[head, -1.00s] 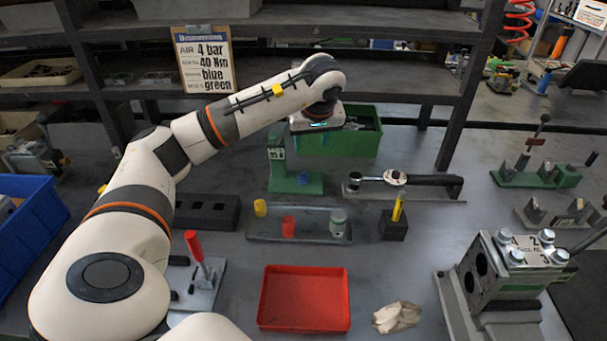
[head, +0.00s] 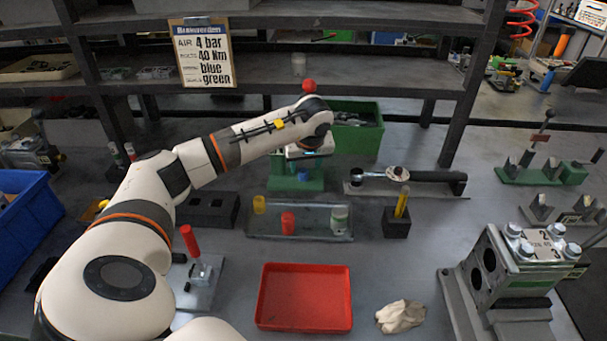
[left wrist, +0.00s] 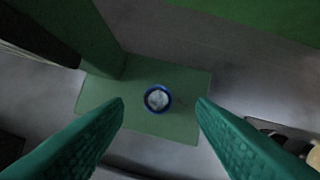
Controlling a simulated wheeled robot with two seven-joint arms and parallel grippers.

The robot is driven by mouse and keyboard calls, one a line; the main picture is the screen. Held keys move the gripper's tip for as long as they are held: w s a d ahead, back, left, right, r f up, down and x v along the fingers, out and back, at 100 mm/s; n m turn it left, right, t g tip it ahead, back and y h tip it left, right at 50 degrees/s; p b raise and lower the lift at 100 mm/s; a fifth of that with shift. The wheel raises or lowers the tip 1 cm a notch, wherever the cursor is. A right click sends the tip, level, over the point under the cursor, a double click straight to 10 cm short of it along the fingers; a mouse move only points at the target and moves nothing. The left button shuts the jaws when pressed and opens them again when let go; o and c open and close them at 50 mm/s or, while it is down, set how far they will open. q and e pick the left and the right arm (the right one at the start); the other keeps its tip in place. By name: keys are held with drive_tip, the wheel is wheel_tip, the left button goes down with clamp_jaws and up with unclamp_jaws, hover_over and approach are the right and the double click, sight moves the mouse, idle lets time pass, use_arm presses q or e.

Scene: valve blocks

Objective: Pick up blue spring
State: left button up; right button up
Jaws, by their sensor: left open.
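The blue spring (head: 305,175) is on the base of a green stand (head: 283,184), partly hidden under my left wrist in the head view. In the left wrist view it shows from above as a blue ring (left wrist: 148,98) around a pale centre, on the green base plate (left wrist: 192,92). My left gripper (left wrist: 161,104) is open, with one teal finger on each side of the spring in that view. Nothing is between the fingers close up. In the head view the fingers are mostly hidden by the wrist. My right gripper is not in view.
The stand's green upright (left wrist: 85,35) rises close beside the left finger. A green bin (head: 358,135) stands behind. A grey tray (head: 262,233) with yellow, red and pale green parts, a black block (head: 396,222) and a torque wrench (head: 425,178) are nearby. A red tray (head: 304,322) lies in front.

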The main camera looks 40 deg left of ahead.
sight(303, 175)
use_arm(q)
drive_tip(key=shift+x, duration=1.5)
drive_tip(key=c, duration=1)
drive_tip(key=shift+r, duration=0.1)
drive_tip(key=shift+c, duration=0.3)
drive_tip(key=shift+s+r, duration=0.1)
